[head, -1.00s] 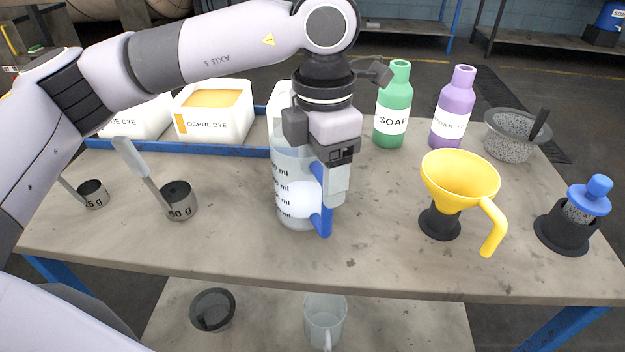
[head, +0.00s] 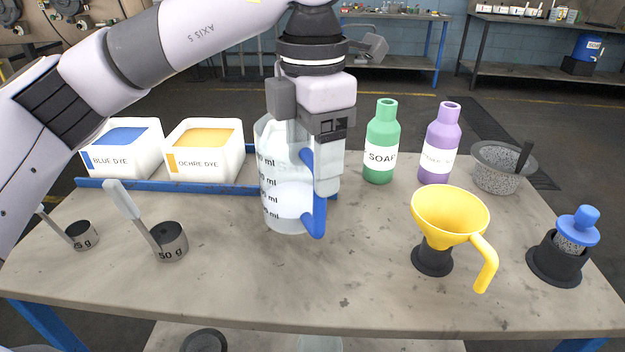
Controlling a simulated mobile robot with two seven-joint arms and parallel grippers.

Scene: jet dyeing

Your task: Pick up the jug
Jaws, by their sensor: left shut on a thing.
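The jug (head: 283,205) is clear with dark ml marks and a blue handle (head: 316,222) on its right side. Some pale liquid shows in its lower part. My left gripper (head: 328,180) comes down from above and is shut on the jug at its handle side, hiding part of the rim and wall. The jug is upright over the middle of the table; I cannot tell for sure whether its base touches the top. My right gripper is not in view.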

